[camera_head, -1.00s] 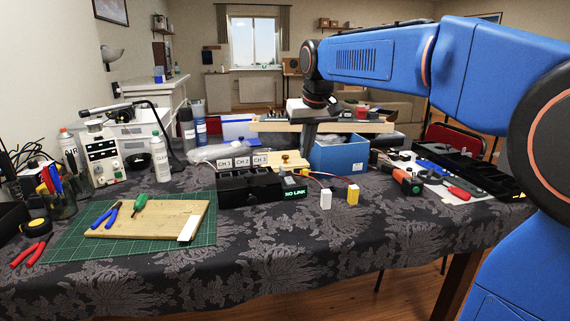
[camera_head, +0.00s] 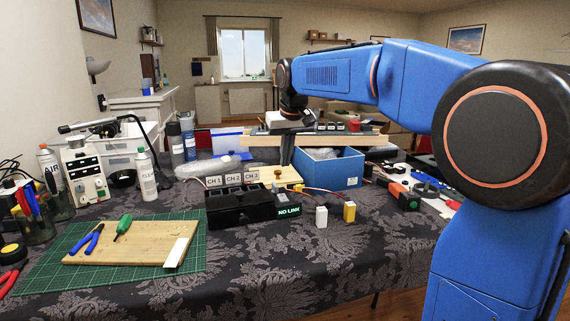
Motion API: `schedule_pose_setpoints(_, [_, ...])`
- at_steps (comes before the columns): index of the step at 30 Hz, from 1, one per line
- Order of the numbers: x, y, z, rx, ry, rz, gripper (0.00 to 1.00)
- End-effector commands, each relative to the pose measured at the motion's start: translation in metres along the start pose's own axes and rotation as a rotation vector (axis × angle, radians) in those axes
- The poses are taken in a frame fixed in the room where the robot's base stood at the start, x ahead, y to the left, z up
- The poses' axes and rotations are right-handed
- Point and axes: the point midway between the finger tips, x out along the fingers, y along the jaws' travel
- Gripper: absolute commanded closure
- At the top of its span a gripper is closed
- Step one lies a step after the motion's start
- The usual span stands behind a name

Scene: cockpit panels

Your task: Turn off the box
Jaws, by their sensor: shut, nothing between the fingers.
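A black box (camera_head: 228,218) with labels CH 1, CH 2 and CH 3 stands on the dark patterned tablecloth. A small display (camera_head: 288,210) at its right end reads NO LINK in green. My gripper (camera_head: 287,160) points down from my blue arm, above and slightly right of the box in the picture. It is shut and empty, apart from the box, and looks small and dark. A small wooden block (camera_head: 272,174) with a knob lies just below the gripper tip in the picture. Details of the box's switches are too small to tell.
A white plug (camera_head: 321,217) and a yellow plug (camera_head: 349,211) stand right of the box. A blue bin (camera_head: 332,168) stands behind. A wooden board (camera_head: 130,243) with pliers and a screwdriver lies on a green mat (camera_head: 60,262) at left. The front cloth is clear.

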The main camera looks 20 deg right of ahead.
Motion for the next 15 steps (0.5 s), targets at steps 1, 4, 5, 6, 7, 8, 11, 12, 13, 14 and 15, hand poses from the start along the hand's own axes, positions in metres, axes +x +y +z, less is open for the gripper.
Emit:
schedule_pose_setpoints(1, [0.009, 0.0, 0.001, 0.0, -0.002, 0.0, 1.0])
schedule_pose_setpoints(4, [0.026, 0.0, 0.001, 0.0, -0.002, 0.0, 1.0])
schedule_pose_setpoints(5, [0.032, 0.0, 0.001, 0.0, -0.003, 0.0, 1.0])
schedule_pose_setpoints(6, [0.039, 0.0, 0.001, 0.0, -0.003, 0.0, 1.0])
schedule_pose_setpoints(7, [0.044, 0.0, 0.001, 0.0, -0.003, 0.0, 1.0])
schedule_pose_setpoints(8, [0.05, 0.0, 0.001, 0.0, -0.003, 0.0, 1.0])
schedule_pose_setpoints(11, [0.067, 0.0, 0.001, 0.0, -0.003, 0.0, 1.0])
schedule_pose_setpoints(12, [0.074, 0.0, 0.001, 0.0, -0.002, 0.0, 1.0])
schedule_pose_setpoints(13, [0.079, 0.0, 0.001, 0.0, -0.002, 0.0, 1.0])
schedule_pose_setpoints(14, [0.083, 0.0, 0.001, 0.0, -0.002, 0.0, 1.0])
schedule_pose_setpoints(15, [0.089, 0.0, 0.003, 0.0, -0.002, 0.0, 1.0])
